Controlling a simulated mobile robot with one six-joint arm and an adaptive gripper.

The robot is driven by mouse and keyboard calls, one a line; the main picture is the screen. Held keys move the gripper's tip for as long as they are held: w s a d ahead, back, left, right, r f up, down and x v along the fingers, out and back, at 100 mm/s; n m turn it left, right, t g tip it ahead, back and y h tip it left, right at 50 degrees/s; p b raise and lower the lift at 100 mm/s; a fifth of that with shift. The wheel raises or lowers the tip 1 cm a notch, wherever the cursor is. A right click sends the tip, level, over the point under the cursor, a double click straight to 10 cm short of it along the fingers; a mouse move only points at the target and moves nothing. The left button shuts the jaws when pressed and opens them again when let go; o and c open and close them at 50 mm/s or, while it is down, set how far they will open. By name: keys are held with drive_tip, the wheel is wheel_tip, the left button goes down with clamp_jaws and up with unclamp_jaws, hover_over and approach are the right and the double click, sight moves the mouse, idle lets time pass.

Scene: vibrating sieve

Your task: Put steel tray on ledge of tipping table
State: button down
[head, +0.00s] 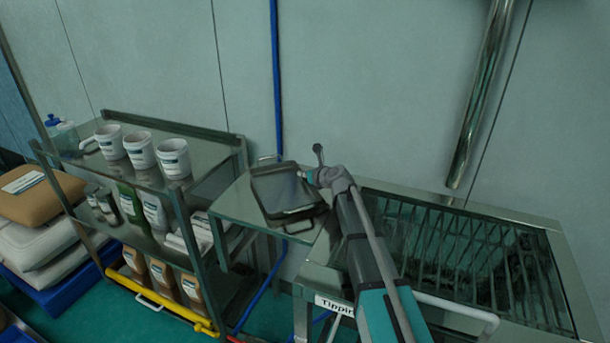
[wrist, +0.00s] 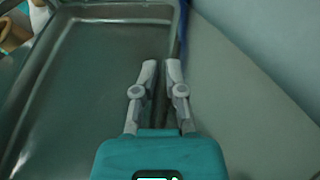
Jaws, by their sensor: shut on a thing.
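The steel tray (head: 278,188) is a shallow dark metal pan with a wire handle at each end. It is over the ledge (head: 238,207) at the left of the tipping table (head: 330,277). It looks about level; I cannot tell if it rests on the ledge or is held just above it. My gripper (head: 311,176) is at the tray's right side, shut on its edge. In the wrist view my two fingertips (wrist: 160,68) are close together at the tray's right rim, and the tray (wrist: 95,85) fills the left side.
A steel shelf cart (head: 205,160) with white tubs (head: 140,151) and bottles stands to the left. The tipping table's barred grate (head: 470,250) is to the right. The wall with a blue pipe (head: 277,80) is close behind the ledge. Sacks (head: 45,230) lie far left.

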drive_tip(key=shift+f, duration=0.1)
drive_tip(key=c, duration=0.7)
unclamp_jaws()
drive_tip(key=shift+s+r, duration=0.1)
drive_tip(key=shift+r, duration=0.1)
drive_tip(key=p+v, duration=0.4)
drive_tip(key=v, duration=0.6)
drive_tip(key=shift+s+d+r, duration=0.1)
drive_tip(key=shift+s+d, duration=0.05)
drive_tip(key=shift+s, duration=0.05)
drive_tip(key=shift+s+d+r, duration=0.2)
drive_tip(key=shift+s+d, duration=0.25)
drive_tip(key=shift+d, duration=0.05)
drive_tip(key=shift+c, duration=0.3)
